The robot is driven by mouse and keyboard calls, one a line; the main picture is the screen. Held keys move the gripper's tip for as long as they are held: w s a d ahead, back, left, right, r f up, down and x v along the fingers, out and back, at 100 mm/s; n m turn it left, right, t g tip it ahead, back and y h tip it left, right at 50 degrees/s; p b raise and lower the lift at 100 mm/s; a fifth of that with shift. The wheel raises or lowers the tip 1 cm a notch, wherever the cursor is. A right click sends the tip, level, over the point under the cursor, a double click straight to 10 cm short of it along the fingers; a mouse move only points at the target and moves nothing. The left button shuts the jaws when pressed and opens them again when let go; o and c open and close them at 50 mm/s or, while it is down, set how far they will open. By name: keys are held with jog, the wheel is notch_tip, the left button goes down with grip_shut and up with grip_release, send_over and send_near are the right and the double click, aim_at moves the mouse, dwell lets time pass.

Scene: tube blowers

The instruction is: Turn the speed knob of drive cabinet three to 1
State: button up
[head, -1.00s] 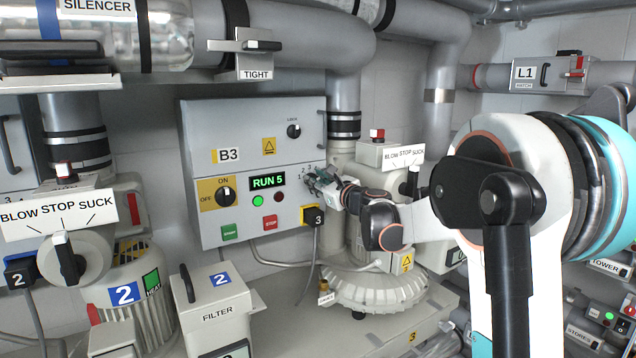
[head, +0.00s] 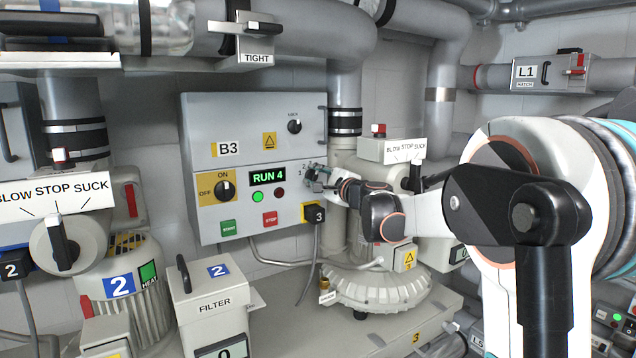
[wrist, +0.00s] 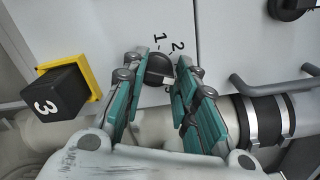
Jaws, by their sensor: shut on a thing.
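My gripper (head: 313,176) reaches in from the right at the cabinet's right side. In the wrist view my gripper (wrist: 160,75) is shut on the knob, a finger on each side.
A black plug marked 3 on a yellow socket (head: 313,213) sits just below the knob. The ON/OFF switch (head: 223,190), START button (head: 228,228) and STOP button (head: 270,219) are left of it. A grey pipe (head: 344,100) runs beside the cabinet's right edge.

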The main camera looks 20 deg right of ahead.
jog(key=n+b, duration=0.1)
jog(key=n, duration=0.3)
jog(key=shift+a+f+n, duration=0.1)
jog(key=shift+n, duration=0.3)
jog(key=n+b, duration=0.1)
jog(key=n, duration=0.3)
jog(key=shift+a+f, duration=0.1)
jog(key=n+b, duration=0.1)
jog(key=n, duration=0.4)
jog(key=shift+f, duration=0.1)
jog(key=n+b, duration=0.1)
jog(key=n, duration=0.3)
jog(key=shift+f+n, duration=0.1)
jog(key=shift+n, duration=0.3)
jog(key=o, duration=1)
jog(key=shift+o, duration=0.2)
jog(key=s+d, duration=0.2)
jog(key=s, duration=0.9)
jog(key=shift+s, duration=0.4)
